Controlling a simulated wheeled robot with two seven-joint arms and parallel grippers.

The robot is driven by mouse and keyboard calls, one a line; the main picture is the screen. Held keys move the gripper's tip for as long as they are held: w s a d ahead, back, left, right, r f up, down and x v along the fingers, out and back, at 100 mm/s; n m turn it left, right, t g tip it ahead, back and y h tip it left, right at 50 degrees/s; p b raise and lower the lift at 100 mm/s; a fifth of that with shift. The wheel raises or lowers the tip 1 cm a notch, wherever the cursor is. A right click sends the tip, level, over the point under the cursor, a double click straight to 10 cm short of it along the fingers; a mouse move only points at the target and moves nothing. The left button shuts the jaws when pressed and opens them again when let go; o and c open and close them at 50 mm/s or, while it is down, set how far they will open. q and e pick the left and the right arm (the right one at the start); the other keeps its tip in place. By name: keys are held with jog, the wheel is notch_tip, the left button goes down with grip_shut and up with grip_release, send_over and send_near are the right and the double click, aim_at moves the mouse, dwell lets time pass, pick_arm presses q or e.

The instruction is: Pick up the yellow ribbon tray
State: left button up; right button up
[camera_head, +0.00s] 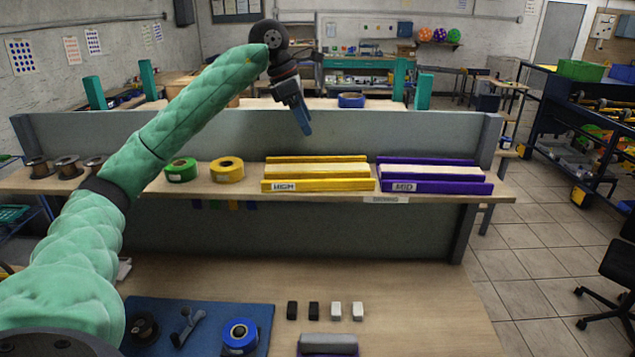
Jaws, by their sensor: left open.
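A yellow tray (317,185) with a white label and a pale strip along its middle lies on the raised shelf, right of centre. A purple tray (433,187) of the same shape, labelled "MID", lies close to its right. My left gripper (305,128) is raised in front of the grey partition and appears above the yellow tray, apart from it. It points down, is open and seen nearly edge-on, with nothing visible in it. My right gripper is not in view.
A yellow roll (227,169) and a green roll (181,170) stand on the shelf (345,199) left of the yellow tray. On the lower table are a blue mat (188,313) with parts, several small blocks and a purple-and-grey object (328,345).

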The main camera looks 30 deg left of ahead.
pick_arm(q)
jog(key=b, duration=0.4)
send_near(318, 168)
jog(key=shift+w+d+f, duration=0.15)
jog(key=shift+w+d, duration=0.05)
jog(key=shift+w, duration=0.35)
jog(key=shift+s, duration=0.1)
jog(key=shift+f+p, duration=0.2)
jog(key=shift+p, duration=0.1)
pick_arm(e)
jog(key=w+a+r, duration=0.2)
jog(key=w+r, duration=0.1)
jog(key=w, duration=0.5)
pick_arm(q)
jog(key=shift+p+x, duration=0.55)
jog(key=shift+x, duration=0.65)
jog(key=p+x, duration=0.1)
jog(key=x, duration=0.1)
jog(key=p+x, duration=0.2)
jog(key=shift+s+a, duration=0.15)
jog(key=shift+s, duration=0.05)
jog(key=shift+w+f, duration=0.1)
jog(key=shift+f, duration=0.55)
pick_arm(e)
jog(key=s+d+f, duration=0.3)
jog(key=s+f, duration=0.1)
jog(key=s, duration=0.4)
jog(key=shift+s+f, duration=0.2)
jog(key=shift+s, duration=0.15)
